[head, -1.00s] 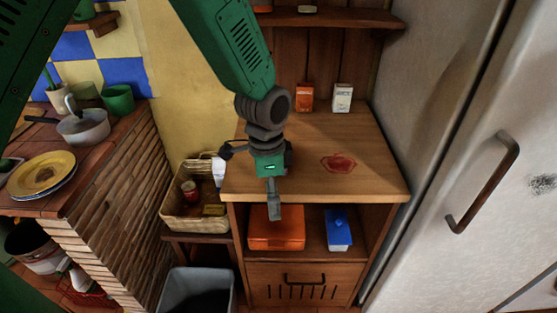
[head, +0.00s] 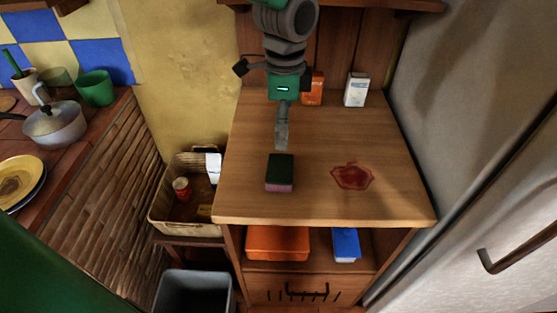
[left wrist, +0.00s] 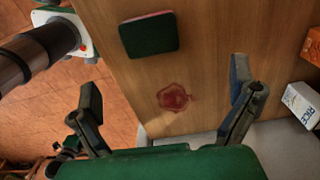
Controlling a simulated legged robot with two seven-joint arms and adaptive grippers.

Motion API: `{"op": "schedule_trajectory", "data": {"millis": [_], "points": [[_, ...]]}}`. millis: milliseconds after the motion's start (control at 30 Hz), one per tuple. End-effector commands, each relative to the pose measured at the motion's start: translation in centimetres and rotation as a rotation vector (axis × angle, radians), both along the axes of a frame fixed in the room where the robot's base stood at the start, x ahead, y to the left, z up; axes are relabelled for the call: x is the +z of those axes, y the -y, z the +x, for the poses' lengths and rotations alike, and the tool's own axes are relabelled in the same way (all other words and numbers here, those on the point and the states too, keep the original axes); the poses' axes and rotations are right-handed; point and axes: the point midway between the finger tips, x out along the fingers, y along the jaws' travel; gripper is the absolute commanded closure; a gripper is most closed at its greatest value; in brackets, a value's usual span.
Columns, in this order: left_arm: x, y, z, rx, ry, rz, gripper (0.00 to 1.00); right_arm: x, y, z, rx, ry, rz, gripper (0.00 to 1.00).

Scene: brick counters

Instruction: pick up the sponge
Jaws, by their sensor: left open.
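The sponge (head: 280,173), dark green on top with a pink side, lies flat near the front middle of the wooden cabinet top (head: 240,205). My left gripper (head: 282,130) is behind the sponge in the head view, above the cabinet top, apart from it and empty. In the left wrist view the sponge (left wrist: 150,34) lies beyond the spread fingers of my open left gripper (left wrist: 166,82). My right gripper does not show.
A red stain (head: 352,176) lies right of the sponge. An orange box (head: 313,88) and a white box (head: 356,90) stand at the back. A basket (head: 180,215) is left of the cabinet; a fridge (head: 470,150) is on the right.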

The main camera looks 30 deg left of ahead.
Motion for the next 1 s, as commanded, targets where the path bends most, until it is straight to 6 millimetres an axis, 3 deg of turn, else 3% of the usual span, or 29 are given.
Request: {"op": "schedule_trajectory", "data": {"millis": [300,567,867,1000], "points": [[-6.4,-0.3,-0.1,-0.001,-0.006,-0.003,0.00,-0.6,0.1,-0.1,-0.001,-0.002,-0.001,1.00],[-8.5,-0.8,-0.2,0.002,-0.004,-0.008,0.00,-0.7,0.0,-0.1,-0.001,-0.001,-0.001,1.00],[-12.6,-0.4,-1.0,0.000,-0.006,-0.002,0.00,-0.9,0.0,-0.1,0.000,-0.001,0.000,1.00],[-13.2,-0.3,-1.0,-0.001,-0.002,-0.001,0.00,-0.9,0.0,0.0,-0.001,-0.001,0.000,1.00]]}}
